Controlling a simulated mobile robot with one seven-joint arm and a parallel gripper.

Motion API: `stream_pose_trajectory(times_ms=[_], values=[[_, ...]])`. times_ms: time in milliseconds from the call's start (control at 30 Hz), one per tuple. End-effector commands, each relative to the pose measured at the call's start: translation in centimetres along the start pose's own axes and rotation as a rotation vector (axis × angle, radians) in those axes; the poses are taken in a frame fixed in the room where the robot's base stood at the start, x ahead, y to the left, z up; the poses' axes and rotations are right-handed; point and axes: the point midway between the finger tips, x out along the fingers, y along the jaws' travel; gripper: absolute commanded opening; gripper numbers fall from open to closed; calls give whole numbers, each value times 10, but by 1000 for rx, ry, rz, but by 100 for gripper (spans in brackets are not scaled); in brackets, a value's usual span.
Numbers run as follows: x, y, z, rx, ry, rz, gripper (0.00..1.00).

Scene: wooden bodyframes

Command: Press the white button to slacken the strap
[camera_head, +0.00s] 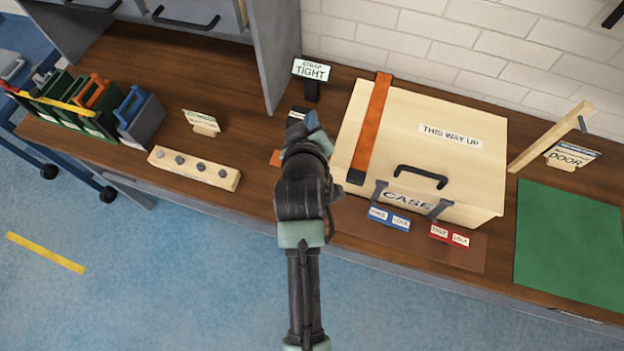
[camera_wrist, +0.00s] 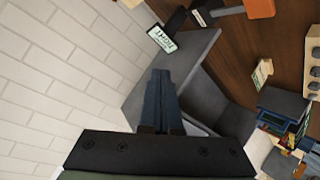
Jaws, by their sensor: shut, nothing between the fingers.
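The orange strap (camera_head: 371,125) runs over the pale wooden case (camera_head: 405,150), which is marked "THIS WAY UP". A sign reading "STRAP TIGHT" (camera_head: 311,70) stands on a black post behind my gripper; it also shows in the wrist view (camera_wrist: 160,38). A dark block (camera_head: 296,114) is partly hidden by my gripper (camera_head: 312,122). I cannot make out the white button in either view. My gripper is shut and empty, left of the case. Its closed fingers also show in the wrist view (camera_wrist: 162,95), apart from the sign.
A grey shelf upright (camera_head: 270,50) stands behind and left of my gripper. A wooden strip with several grey knobs (camera_head: 194,168) and colored bins (camera_head: 140,118) lie left. Blue (camera_head: 390,219) and red (camera_head: 449,235) labels sit before the case. A green mat (camera_head: 570,245) is right.

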Motion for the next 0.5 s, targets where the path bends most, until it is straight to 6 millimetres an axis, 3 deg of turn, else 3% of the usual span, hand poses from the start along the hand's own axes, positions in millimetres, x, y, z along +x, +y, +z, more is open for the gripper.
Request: stream_pose_trajectory(times_ms=[100,200,333,500], values=[[-6,-31,52,-79,-129,-75,0],[-10,-49,83,-123,-194,-117,0],[-14,-61,104,-151,-235,-145,0],[-15,-64,109,-159,-244,-150,0]])
